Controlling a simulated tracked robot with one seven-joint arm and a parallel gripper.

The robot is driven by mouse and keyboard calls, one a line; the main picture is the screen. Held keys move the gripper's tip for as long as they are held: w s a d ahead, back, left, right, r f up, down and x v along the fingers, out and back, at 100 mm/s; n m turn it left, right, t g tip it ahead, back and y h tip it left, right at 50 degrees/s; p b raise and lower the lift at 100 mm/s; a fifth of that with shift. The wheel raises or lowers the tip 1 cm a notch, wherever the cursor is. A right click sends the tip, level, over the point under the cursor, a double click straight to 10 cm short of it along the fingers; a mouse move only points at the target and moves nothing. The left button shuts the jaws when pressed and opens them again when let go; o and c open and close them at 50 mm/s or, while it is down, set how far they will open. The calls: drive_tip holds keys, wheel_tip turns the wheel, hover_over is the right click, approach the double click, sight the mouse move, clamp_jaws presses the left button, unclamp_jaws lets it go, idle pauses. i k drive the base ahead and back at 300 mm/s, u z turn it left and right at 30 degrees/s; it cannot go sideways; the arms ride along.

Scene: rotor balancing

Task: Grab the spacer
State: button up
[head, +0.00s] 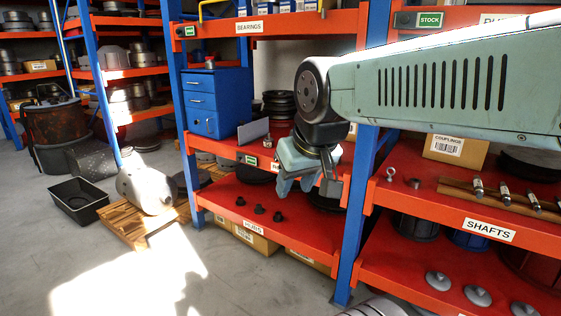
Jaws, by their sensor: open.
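My gripper (307,186) hangs from my pale green arm near the middle of the head view, pointing down. Its jaws are apart and no object shows between them. It is in front of the red shelves, by the blue upright. No label here names a spacer, so I cannot tell for sure which thing it is. A small grey ring-like part (414,183) lies on the red shelf right of the upright, beside a small metal eye bolt (391,173). The gripper is left of both and apart from them.
The blue upright (353,225) stands between the two shelf bays. A couplings box (455,148) and several shafts on a wooden rack (505,198) are at right. Small black parts (259,209) sit on the lower left shelf. A black tray (78,201) is on the floor.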

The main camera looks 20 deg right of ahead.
sight(415, 183)
drive_tip(key=z, duration=0.35)
drive_tip(key=i, duration=0.9)
drive_tip(key=z, duration=0.45)
drive_tip(key=k, duration=0.75)
drive_tip(key=z, duration=0.25)
drive_tip(key=i, duration=0.75)
drive_tip(key=u, duration=0.15)
